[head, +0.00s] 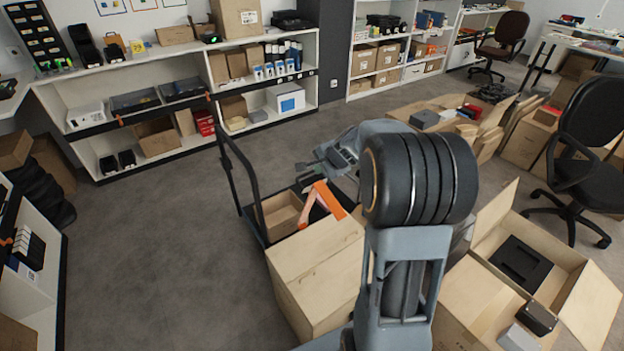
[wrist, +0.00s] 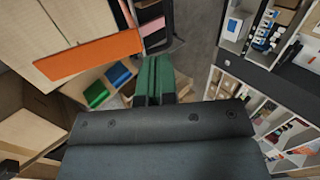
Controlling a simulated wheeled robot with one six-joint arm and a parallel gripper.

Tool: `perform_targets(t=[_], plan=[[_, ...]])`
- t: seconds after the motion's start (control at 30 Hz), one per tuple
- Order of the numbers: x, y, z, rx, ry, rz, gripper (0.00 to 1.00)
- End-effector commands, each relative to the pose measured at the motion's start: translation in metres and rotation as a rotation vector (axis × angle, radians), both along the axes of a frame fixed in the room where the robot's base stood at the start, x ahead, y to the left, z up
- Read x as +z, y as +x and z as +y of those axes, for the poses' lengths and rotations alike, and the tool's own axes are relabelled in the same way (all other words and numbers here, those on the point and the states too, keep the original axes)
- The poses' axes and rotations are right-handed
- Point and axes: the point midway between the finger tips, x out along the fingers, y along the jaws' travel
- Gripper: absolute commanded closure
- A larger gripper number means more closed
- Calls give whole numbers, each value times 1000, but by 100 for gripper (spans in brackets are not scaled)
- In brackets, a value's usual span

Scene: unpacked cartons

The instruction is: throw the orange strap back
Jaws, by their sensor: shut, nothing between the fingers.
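The orange strap (head: 328,200) shows in the head view as a bent flat band at the back edge of a large pale carton (head: 318,280). In the wrist view, the strap (wrist: 90,55) is a wide flat band across pale carton board, left of my fingers. My gripper (head: 312,168) is beyond and above the strap in the head view. In the wrist view, its dark green fingers (wrist: 154,72) are together, with nothing held. They look apart from the strap. My arm hides part of the area right of the strap in the head view.
A dark cart handle (head: 238,165) stands left of a small open box (head: 280,215). An open carton (head: 540,255) with a black item is at right. An office chair (head: 590,140) stands behind it. Shelves (head: 180,90) line the back. Grey floor at left is clear.

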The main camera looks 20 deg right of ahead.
Motion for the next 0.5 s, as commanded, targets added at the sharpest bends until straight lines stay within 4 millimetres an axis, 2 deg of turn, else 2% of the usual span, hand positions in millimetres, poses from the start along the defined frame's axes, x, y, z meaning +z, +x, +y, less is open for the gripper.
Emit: perform_targets(t=[0.13,0.5], plan=[[-18,14,-7,-44,25,-3,100],[-62,50,2,-42,24,-3,100]])
